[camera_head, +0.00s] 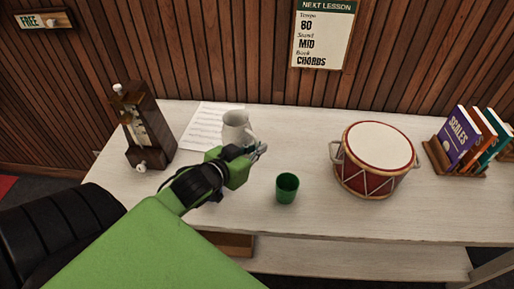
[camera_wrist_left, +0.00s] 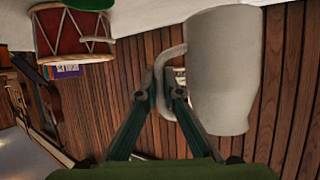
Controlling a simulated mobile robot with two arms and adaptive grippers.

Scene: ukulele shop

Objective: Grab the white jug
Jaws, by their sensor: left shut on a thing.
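The white jug (camera_head: 237,128) shows in the head view just behind my left gripper (camera_head: 260,152), by the edge of the sheet music. In the left wrist view the jug (camera_wrist_left: 222,72) is large at the right, with its handle (camera_wrist_left: 168,58) toward the gripper. The fingertips of my left gripper (camera_wrist_left: 163,86) are closed at the lower part of the handle. I cannot tell whether the jug touches the table. The gripper hides its lower part in the head view. My right gripper is not in view.
A green cup (camera_head: 287,188) stands right of my left gripper. Further right are a red drum (camera_head: 369,172) and a book rack (camera_head: 457,171). A wooden metronome (camera_head: 143,125) and sheet music (camera_head: 206,127) are at the left. The table front between cup and drum is clear.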

